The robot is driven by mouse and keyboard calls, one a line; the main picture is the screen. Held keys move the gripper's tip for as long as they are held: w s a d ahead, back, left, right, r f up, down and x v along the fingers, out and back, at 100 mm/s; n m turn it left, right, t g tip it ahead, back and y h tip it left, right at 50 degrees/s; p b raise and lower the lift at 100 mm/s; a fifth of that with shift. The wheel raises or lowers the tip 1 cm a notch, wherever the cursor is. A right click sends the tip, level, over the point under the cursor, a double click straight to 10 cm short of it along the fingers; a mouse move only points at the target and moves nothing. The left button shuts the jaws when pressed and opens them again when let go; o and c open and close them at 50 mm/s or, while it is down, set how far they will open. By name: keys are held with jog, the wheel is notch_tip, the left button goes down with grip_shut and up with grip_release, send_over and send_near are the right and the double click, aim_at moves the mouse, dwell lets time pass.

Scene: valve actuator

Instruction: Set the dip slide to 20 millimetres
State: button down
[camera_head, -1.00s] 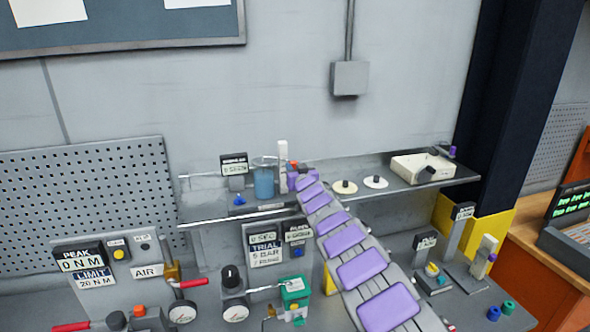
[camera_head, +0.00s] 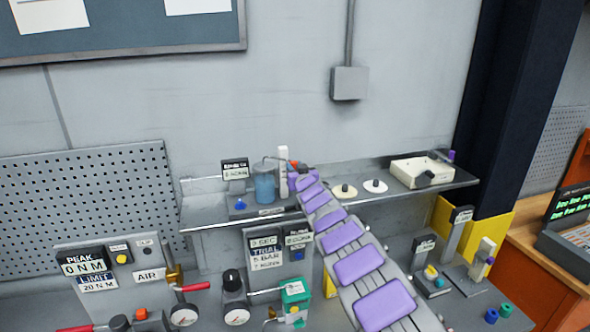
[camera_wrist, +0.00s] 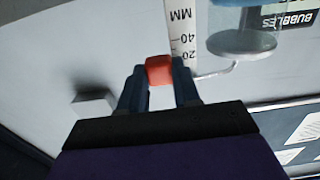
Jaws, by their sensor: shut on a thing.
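The dip slide is a white upright scale (camera_head: 283,168) on the shelf beside the water jar. In the wrist view the scale (camera_wrist: 180,22) appears upside down, marked MM with 40 and 20 readable. A red knob (camera_wrist: 159,70) sits at the scale's edge near the 20 mark. My gripper (camera_wrist: 160,85) is shut on the red knob, with a dark finger on either side. In the head view the knob (camera_head: 294,164) shows as a small orange-red spot beside the scale, and my purple and grey arm hides part of the shelf there. A thin rod runs from the scale over the jar.
A jar of blue water (camera_head: 264,186) stands left of the scale, with a small display (camera_head: 235,169) behind it. Two pale discs (camera_head: 375,186) and a white tray (camera_head: 421,172) lie on the shelf to the right. Gauges and panels fill the bench below.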

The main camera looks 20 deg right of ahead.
jog(key=c, duration=0.8)
grip_release()
jog(key=shift+s, duration=0.1)
jog(key=s+b, duration=0.1)
jog(key=s, duration=1.6)
